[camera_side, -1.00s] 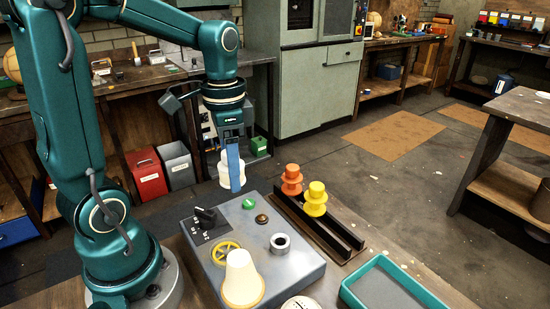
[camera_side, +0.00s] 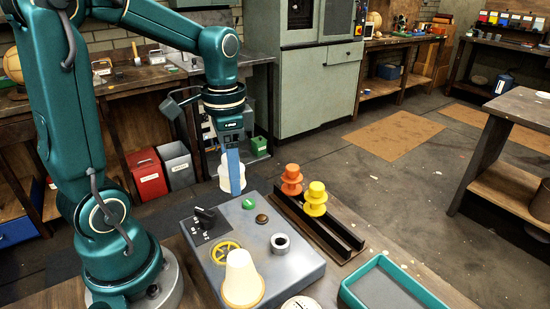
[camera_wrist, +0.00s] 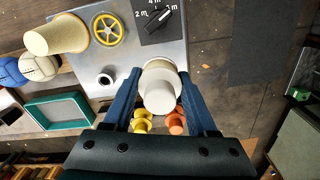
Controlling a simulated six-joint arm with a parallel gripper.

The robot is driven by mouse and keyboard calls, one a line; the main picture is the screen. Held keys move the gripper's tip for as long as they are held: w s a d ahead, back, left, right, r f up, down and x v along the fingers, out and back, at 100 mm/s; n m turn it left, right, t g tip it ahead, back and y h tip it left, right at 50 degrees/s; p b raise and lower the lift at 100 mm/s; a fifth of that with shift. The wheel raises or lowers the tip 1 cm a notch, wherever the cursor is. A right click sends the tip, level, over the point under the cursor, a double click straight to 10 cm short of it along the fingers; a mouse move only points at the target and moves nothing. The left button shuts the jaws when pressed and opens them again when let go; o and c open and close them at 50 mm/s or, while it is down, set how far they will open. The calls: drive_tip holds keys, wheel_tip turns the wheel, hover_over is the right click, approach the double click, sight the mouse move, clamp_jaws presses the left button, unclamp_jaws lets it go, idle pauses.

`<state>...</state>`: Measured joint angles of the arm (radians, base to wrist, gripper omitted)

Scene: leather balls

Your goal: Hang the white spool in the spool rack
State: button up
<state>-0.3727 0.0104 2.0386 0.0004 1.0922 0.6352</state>
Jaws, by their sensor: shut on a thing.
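The white spool (camera_wrist: 160,92) is held between the two blue fingers of my gripper (camera_wrist: 165,80) in the wrist view. In the side view my gripper (camera_side: 235,172) is shut on the white spool (camera_side: 223,178), partly hidden behind a finger. It is in the air behind the grey panel box, left of the rack. The spool rack (camera_side: 335,234) is a pair of dark parallel rails. An orange spool (camera_side: 291,180) and a yellow spool (camera_side: 316,199) sit at its far end. The rails' near part is bare.
The grey panel box (camera_side: 285,262) carries a dial (camera_side: 205,217), a yellow handwheel (camera_side: 225,251), buttons and a metal ring (camera_side: 280,243). A cream cone (camera_side: 242,279) stands at its front. A teal tray (camera_side: 395,290) lies at right front.

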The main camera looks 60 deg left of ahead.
drive_tip(key=shift+s, duration=0.1)
drive_tip(key=shift+r, duration=0.3)
drive_tip(key=w+d+r+m, duration=0.1)
drive_tip(key=w+d+m, duration=0.1)
drive_tip(key=w+d, duration=0.35)
drive_tip(key=w+d+r+m, duration=0.2)
drive_tip(key=w+d, duration=0.1)
drive_tip(key=w, duration=0.6)
drive_tip(key=shift+w+d+f+m, duration=0.1)
drive_tip(key=shift+d+f+m, duration=0.25)
drive_tip(key=shift+d+f, duration=0.9)
drive_tip(key=shift+s+d+f+m, duration=0.1)
drive_tip(key=shift+d+f+m, duration=0.2)
drive_tip(key=shift+d+f, duration=0.9)
drive_tip(key=shift+w+d+f+m, duration=0.1)
drive_tip(key=shift+d+f+m, duration=0.35)
drive_tip(key=shift+f, duration=1.4)
drive_tip(key=shift+d+f, duration=0.15)
drive_tip(key=shift+f, duration=1.45)
